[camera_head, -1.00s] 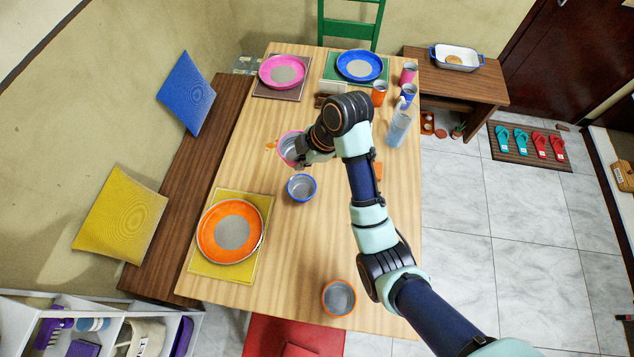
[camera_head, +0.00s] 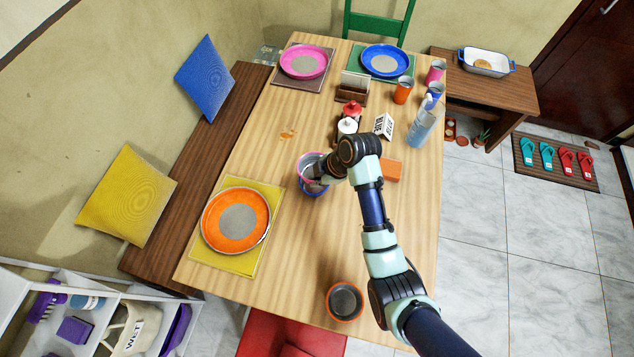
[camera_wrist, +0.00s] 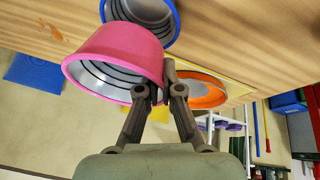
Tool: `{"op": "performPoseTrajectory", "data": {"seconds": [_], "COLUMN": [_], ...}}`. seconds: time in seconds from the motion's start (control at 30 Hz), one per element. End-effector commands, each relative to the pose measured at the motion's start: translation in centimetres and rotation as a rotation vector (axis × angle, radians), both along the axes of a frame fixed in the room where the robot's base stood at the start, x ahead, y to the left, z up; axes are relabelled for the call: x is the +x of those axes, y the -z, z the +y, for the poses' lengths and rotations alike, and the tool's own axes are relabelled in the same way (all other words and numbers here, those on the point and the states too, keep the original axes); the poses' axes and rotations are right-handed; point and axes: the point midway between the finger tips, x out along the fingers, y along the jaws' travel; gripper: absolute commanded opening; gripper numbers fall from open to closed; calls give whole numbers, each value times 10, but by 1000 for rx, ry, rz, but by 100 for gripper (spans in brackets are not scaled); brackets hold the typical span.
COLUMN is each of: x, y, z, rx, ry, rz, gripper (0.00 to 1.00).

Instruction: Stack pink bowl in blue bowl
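The pink bowl (camera_head: 309,165) is held by its rim in my gripper (camera_head: 326,168). In the wrist view my gripper (camera_wrist: 161,90) has its fingers closed on the wall of the pink bowl (camera_wrist: 115,55), which looks tilted. The blue bowl (camera_head: 315,187) stands on the table, partly hidden below the pink bowl in the head view. In the wrist view the blue bowl (camera_wrist: 150,14) appears just beyond the pink bowl, with its grey inside visible and empty. The two bowls overlap in the head view; I cannot tell whether they touch.
The wooden table (camera_head: 270,290) holds an orange plate (camera_head: 237,222) on a yellow mat and an orange bowl (camera_head: 344,300) at the front. Red and white bottles (camera_head: 348,125), a sign (camera_head: 384,125) and an orange block (camera_head: 391,171) stand near my arm.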

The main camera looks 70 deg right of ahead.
Motion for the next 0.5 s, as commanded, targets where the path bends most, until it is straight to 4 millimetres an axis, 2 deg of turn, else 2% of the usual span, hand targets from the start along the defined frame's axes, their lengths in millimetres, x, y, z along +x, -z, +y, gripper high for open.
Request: {"op": "performPoseTrajectory", "data": {"seconds": [0.2, 0.5], "x": [0, 0], "y": [38, 41], "z": [1, 0], "rx": [3, 1], "ry": [0, 0], "rz": [1, 0], "gripper": [0, 0]}}
